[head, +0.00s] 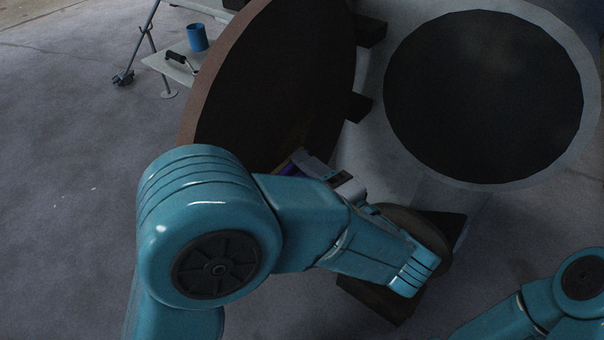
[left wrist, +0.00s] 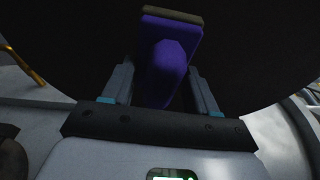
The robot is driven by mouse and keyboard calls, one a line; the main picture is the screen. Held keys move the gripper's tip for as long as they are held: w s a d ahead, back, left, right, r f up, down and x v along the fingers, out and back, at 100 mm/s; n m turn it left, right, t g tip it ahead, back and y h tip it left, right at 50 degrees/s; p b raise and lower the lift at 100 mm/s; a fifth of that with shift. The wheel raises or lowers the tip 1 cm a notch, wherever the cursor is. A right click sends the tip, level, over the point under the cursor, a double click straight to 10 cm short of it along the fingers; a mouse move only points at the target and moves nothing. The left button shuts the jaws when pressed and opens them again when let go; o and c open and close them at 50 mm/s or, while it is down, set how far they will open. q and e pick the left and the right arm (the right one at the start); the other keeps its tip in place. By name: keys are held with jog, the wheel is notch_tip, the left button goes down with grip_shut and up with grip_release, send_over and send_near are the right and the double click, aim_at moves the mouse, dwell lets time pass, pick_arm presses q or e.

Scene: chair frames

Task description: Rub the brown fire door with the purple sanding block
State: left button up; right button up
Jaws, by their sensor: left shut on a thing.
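The brown fire door (head: 285,75) is a large round disc with a brown rim and a dark face. It stands open on the left of the boiler in the head view, and its dark surface (left wrist: 245,60) fills most of the left wrist view. My left gripper (head: 302,166) is close to the door's lower part, mostly hidden by my arm. In the left wrist view its fingers (left wrist: 162,85) are shut on the purple sanding block (left wrist: 168,55), which has a brownish strip at its far end. I cannot tell whether the block touches the door. My right gripper is out of view.
The pale boiler front has a round dark opening (head: 485,95) at the right. Dark hinge blocks (head: 357,107) project beside the door. A pale board (head: 165,68) at the back left holds a blue cup (head: 197,37) and a black-handled tool (head: 181,61). The grey floor at left is clear.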

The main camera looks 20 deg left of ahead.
pick_arm(q)
jog(key=shift+a, duration=0.1)
jog(key=shift+w+a, duration=0.1)
jog(key=shift+a, duration=0.2)
jog(key=shift+w+a, duration=0.15)
jog(key=shift+a, duration=0.5)
